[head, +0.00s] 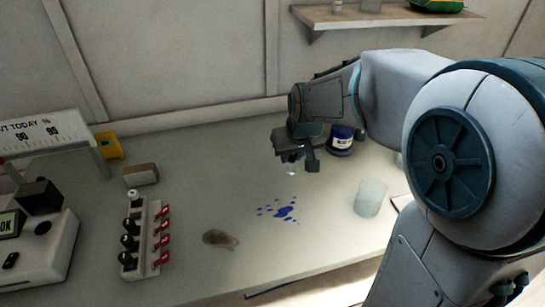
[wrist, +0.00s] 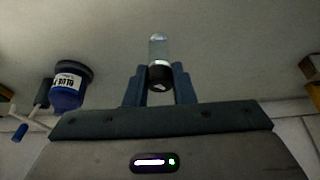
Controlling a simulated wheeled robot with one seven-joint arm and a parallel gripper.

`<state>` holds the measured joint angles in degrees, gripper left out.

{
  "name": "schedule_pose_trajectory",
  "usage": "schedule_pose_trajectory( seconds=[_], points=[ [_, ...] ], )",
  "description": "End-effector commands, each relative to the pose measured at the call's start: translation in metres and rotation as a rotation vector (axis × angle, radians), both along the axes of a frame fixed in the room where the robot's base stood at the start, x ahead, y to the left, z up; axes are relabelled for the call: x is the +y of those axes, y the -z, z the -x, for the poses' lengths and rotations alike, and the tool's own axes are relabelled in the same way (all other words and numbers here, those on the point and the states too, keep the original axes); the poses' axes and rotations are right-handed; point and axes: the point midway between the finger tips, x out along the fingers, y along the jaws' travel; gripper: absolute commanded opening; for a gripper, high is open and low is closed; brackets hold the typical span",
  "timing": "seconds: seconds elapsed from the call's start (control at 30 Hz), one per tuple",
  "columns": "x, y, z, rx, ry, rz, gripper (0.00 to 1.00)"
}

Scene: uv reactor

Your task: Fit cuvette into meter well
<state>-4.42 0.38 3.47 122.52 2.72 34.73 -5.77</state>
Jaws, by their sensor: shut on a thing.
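My gripper (head: 296,158) is shut on a small clear cuvette (head: 291,171) and holds it above the bench, right of the middle. In the wrist view the cuvette (wrist: 158,46) stands out between the two fingers (wrist: 159,82), which grip its black cap. The meter (head: 38,250) is a white box at the left edge, with a screen reading OK. A dark round opening, which looks like the well (head: 43,228), is in its top beside a raised black block (head: 40,194). My gripper is far to the right of the meter.
Blue spots (head: 283,211) and a brown stain (head: 220,239) mark the bench. A blue jar (head: 341,138), a clear beaker (head: 370,198) and a cardboard box (head: 141,174) also stand there.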

Motion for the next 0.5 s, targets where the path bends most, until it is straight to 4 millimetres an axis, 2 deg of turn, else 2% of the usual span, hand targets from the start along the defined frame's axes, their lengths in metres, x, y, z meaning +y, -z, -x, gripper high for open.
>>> schedule_pose_trajectory(
  seconds=[0.3, 0.5],
  points=[
    [0.032, 0.032, -0.043, 0.003, 0.002, 0.001, 0.01],
    [0.039, 0.041, -0.054, 0.000, 0.004, 0.000, 0.01]
  ],
)
